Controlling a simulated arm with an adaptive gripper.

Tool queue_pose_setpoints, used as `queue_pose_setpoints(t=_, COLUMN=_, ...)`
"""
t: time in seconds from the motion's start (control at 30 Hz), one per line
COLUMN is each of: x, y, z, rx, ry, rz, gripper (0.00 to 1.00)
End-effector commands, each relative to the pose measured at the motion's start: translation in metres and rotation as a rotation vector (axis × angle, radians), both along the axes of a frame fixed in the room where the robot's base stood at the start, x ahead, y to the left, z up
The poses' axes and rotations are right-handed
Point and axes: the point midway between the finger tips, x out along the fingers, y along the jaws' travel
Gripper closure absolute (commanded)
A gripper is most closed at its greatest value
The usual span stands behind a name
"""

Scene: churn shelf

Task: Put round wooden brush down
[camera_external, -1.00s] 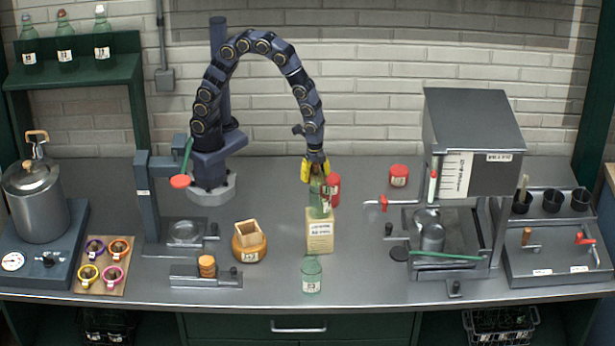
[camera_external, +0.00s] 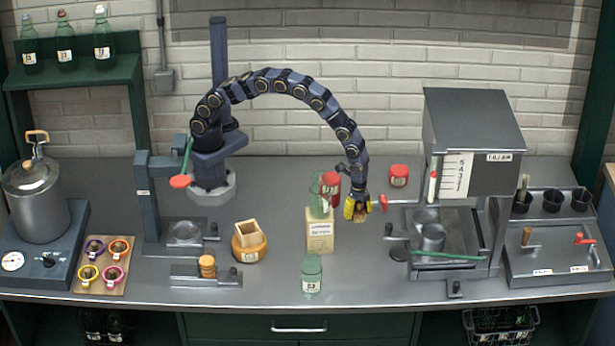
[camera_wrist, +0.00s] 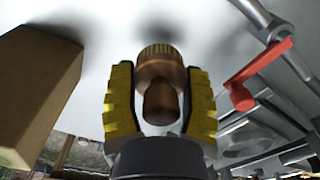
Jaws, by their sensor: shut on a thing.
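My gripper (camera_external: 357,208) is right of the cream box, low over the bench. In the wrist view my gripper's yellow fingers (camera_wrist: 160,100) are shut on the round wooden brush (camera_wrist: 160,80), one on each side. The brush is brown, with a rounded knob between the fingers and a ridged, wider head beyond them. In the outside view only a small brown part of the brush (camera_external: 360,216) shows below the fingers. I cannot tell whether its head touches the bench; a dark shadow lies close to it in the wrist view.
The cream box (camera_external: 320,231) stands close left, with a green bottle and a red object at its top. The grey machine with a red handle (camera_external: 384,203) is close right. A red jar (camera_external: 398,175) stands behind. Bare bench (camera_external: 355,270) lies in front.

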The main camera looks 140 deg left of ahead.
Motion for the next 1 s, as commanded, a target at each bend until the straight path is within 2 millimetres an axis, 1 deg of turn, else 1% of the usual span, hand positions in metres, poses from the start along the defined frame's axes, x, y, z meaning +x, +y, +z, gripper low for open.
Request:
queue_pose_setpoints(t=0.2, x=0.007, y=0.003, z=-0.010, rx=0.000, ry=0.000, rz=0.000, gripper=0.83)
queue_pose_setpoints(t=0.3, x=0.005, y=0.003, z=-0.026, rx=-0.002, ry=0.004, rz=0.000, gripper=0.83)
queue_pose_setpoints(t=0.4, x=0.005, y=0.003, z=-0.037, rx=-0.002, ry=0.004, rz=0.000, gripper=0.83)
queue_pose_setpoints(t=0.77, x=0.006, y=0.003, z=-0.041, rx=-0.001, ry=0.001, rz=0.001, gripper=0.83)
queue_pose_setpoints(t=0.8, x=0.006, y=0.003, z=-0.041, rx=-0.001, ry=0.001, rz=0.000, gripper=0.37)
queue_pose_setpoints(t=0.83, x=0.006, y=0.003, z=-0.041, rx=-0.001, ry=0.001, rz=0.000, gripper=0.27)
queue_pose_setpoints(t=1.0, x=0.006, y=0.003, z=-0.041, rx=-0.001, ry=0.000, rz=0.000, gripper=0.27)
